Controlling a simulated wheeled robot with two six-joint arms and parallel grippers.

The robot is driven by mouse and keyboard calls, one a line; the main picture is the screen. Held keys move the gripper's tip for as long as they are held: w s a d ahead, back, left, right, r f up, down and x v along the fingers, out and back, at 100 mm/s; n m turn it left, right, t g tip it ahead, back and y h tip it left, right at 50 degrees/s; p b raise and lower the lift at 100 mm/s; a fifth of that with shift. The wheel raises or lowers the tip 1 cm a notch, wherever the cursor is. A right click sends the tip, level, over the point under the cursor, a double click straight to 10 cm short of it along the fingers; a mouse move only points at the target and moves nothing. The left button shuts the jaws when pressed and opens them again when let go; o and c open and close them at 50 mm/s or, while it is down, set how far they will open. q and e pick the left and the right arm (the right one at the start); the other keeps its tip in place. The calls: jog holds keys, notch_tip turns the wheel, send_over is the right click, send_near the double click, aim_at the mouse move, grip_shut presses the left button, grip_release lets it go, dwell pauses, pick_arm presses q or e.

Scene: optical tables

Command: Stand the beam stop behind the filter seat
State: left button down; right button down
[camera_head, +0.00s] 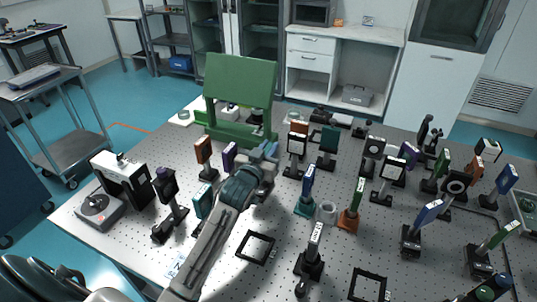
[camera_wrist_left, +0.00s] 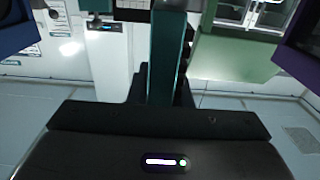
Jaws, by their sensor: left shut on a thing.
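My left gripper (camera_head: 266,162) is above the perforated table, in front of the green stand, shut on a narrow teal upright piece (camera_wrist_left: 167,55). That piece stands between dark finger parts in the left wrist view. I cannot tell whether it is the beam stop. The filter seat cannot be singled out among the mounts. A blue plate on a teal base (camera_head: 305,195) and a green plate on an orange base (camera_head: 351,207) stand right of the gripper. My right gripper is not in view.
A purple plate (camera_head: 228,158) and a brown plate (camera_head: 204,150) stand close left of the gripper. The green stand (camera_head: 240,85) rises behind. Several plate mounts crowd the right side.

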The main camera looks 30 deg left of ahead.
pick_arm(q)
notch_tip(320, 180, down, 2)
jog(key=shift+w+f+p, duration=0.1)
jog(key=shift+f+p, duration=0.1)
jog(key=shift+p, duration=0.4)
jog(key=shift+f, duration=0.55)
jog(key=c, duration=1.3)
grip_release()
jog(key=shift+f, duration=0.1)
